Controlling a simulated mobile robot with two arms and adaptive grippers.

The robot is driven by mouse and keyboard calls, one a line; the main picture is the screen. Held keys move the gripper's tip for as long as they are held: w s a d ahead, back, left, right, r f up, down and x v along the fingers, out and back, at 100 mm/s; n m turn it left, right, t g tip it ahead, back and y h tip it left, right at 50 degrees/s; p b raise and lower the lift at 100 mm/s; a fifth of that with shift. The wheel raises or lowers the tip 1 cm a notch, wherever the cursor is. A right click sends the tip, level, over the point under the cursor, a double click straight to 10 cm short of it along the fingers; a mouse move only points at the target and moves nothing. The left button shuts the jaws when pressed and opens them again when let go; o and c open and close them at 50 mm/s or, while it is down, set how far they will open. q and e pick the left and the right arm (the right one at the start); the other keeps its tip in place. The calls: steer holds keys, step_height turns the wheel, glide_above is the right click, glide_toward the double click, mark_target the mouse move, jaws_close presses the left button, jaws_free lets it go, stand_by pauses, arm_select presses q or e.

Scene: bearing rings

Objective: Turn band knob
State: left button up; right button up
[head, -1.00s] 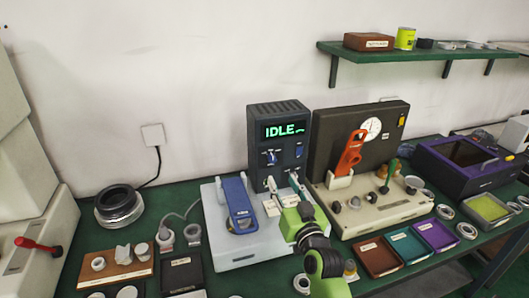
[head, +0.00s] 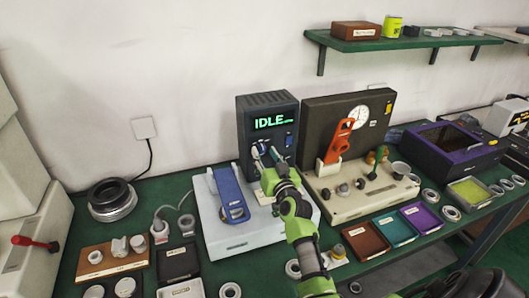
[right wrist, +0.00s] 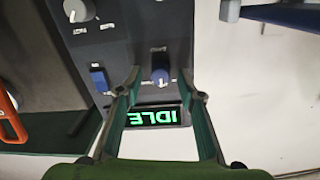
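The dark control box (head: 262,104) stands at the back of the bench, its green display reading IDLE. In the right wrist view, the box face is upside down. A dark blue knob (right wrist: 160,77) sits on it near the display (right wrist: 153,118), with a small label I cannot read surely. A pale grey knob (right wrist: 76,10) is farther up left. My right gripper (head: 264,152) is in front of the box face; in the wrist view its open fingers (right wrist: 159,72) are on either side of the blue knob, with visible gaps. The head view mostly hides the knobs. My left gripper is not in view.
A blue switch (right wrist: 99,80) is close to one finger. A white base with a blue lever (head: 231,190) stands below the box. A tester with an orange handle (head: 339,141) is to the right. Trays and rings lie along the front.

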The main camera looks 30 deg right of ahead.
steer(key=shift+w+d, duration=0.1)
steer(key=shift+w, duration=0.2)
jaws_close()
steer(key=m+p, duration=0.1)
steer(key=m, duration=0.3)
steer(key=shift+r+m+p, duration=0.1)
steer(key=shift+m+p, duration=0.2)
steer(key=m+p, duration=0.1)
steer(key=m, duration=0.4)
stand_by(0.6)
